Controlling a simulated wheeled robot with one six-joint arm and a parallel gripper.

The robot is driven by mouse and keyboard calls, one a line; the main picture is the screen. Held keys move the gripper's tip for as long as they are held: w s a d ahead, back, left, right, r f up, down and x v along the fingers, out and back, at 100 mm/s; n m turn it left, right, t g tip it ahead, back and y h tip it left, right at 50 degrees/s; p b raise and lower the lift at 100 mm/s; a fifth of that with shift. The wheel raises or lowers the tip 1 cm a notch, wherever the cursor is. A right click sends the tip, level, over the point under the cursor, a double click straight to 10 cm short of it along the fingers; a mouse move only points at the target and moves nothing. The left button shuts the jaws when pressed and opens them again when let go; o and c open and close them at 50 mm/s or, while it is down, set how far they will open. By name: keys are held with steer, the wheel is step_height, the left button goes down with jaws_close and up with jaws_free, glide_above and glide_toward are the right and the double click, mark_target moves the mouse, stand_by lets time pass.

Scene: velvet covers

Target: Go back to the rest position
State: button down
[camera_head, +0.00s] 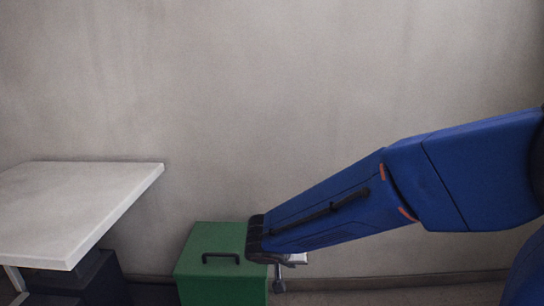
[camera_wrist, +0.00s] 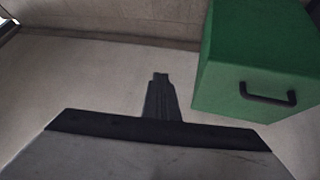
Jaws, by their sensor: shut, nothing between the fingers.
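My arm reaches in from the right in the head view, blue and sloping down to the left. My gripper (camera_head: 279,286) hangs below the arm's end, just right of the green box (camera_head: 205,238), and part of it is hidden by the arm. In the wrist view my gripper (camera_wrist: 161,78) shows as a dark narrow shape with its fingers together, nothing between them. The green box (camera_wrist: 262,45) stands to the right of the fingers in that view, apart from them.
The green box has a black handle (camera_head: 221,257) on top. A white-topped table (camera_head: 75,200) stands at the left, with dark boxes (camera_head: 80,280) under it. A bare grey wall (camera_head: 270,100) closes the back.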

steer(key=s+d+r+g, duration=0.1)
steer(key=s+d+r, duration=0.3)
steer(key=d, duration=0.5)
steer(key=s+d+r+g, duration=0.1)
steer(key=s+d+r, duration=0.2)
steer(key=s+d, duration=0.5)
steer(key=s+d+r+n+y, duration=0.1)
steer(key=s+d+y, duration=0.2)
steer(key=s+d, duration=0.3)
steer(key=s, duration=0.5)
steer(key=shift+s+d+r+n, duration=0.2)
steer(key=shift+d+r+n, duration=0.1)
steer(key=shift+d+r, duration=0.1)
